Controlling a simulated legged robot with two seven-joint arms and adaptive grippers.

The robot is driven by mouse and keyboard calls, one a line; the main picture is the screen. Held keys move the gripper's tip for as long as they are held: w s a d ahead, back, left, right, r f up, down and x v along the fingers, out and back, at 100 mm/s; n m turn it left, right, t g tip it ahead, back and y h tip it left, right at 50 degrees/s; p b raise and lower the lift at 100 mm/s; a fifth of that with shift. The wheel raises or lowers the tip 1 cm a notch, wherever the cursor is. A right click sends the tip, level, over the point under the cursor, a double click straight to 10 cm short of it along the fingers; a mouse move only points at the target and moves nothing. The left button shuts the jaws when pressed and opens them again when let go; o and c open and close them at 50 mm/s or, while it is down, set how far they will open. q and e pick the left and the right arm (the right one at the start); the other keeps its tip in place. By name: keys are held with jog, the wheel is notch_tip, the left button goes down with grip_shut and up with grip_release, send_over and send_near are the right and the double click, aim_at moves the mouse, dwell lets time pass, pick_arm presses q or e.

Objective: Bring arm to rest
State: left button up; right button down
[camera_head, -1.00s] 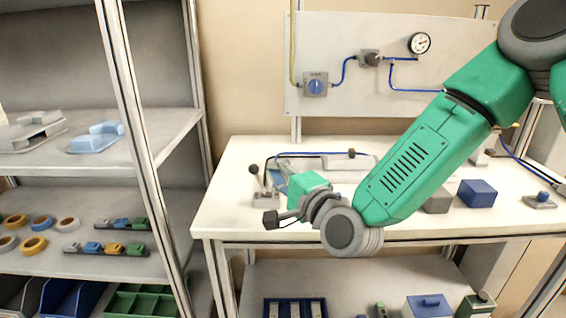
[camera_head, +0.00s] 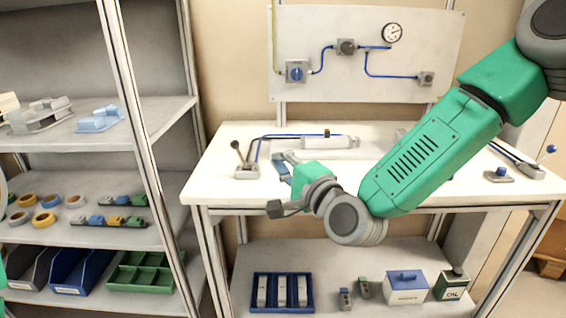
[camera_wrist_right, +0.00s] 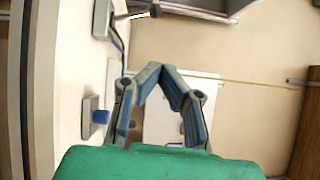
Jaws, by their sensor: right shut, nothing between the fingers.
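My right arm is green and comes in from the upper right in the head view, bent at a grey wrist joint. My right gripper (camera_head: 284,164) is shut and empty, in front of the white workbench (camera_head: 225,170). Its blue-grey fingers partly show beyond the green hand. In the right wrist view the fingertips of this gripper (camera_wrist_right: 162,72) meet in a point with nothing between them. Only slivers of green and grey, likely my left arm, show at the left edge of the head view. My left gripper is not in view.
A shelf rack (camera_head: 140,140) stands left with tape reels (camera_head: 45,220) and bins (camera_head: 85,270). A lever device (camera_head: 246,170) and white cylinder (camera_head: 328,142) are on the bench. A gauge panel (camera_head: 350,85) is behind. A blue tray (camera_head: 282,292) sits on the lower shelf.

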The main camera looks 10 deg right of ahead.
jog(key=s+d+f+n+g, duration=0.1)
jog(key=s+f+n+g, duration=0.3)
jog(key=f, duration=0.5)
jog(key=s+f+n+g+h, duration=0.1)
jog(key=s+f+g, duration=0.1)
jog(key=s+f, duration=0.5)
jog(key=s+d+f+n+g, duration=0.1)
jog(key=s+f+n+g, duration=0.25)
jog(key=f, duration=0.65)
jog(key=s+d+f+n+g+h, duration=0.1)
jog(key=s+d+f+n+g, duration=0.1)
jog(key=s, duration=0.5)
jog(key=s+d+f+n+g+h, duration=0.2)
jog(key=s+d+f, duration=0.3)
jog(key=s, duration=0.3)
jog(key=s+d+f+n+g+h, duration=0.1)
jog(key=s+d+f+n+g, duration=0.2)
jog(key=s, duration=0.5)
jog(key=shift+d+f+h, duration=0.3)
jog(key=shift+d+f, duration=0.15)
jog(key=shift+d, duration=0.35)
jog(key=shift+w+a, duration=0.2)
jog(key=shift+s+d, duration=0.1)
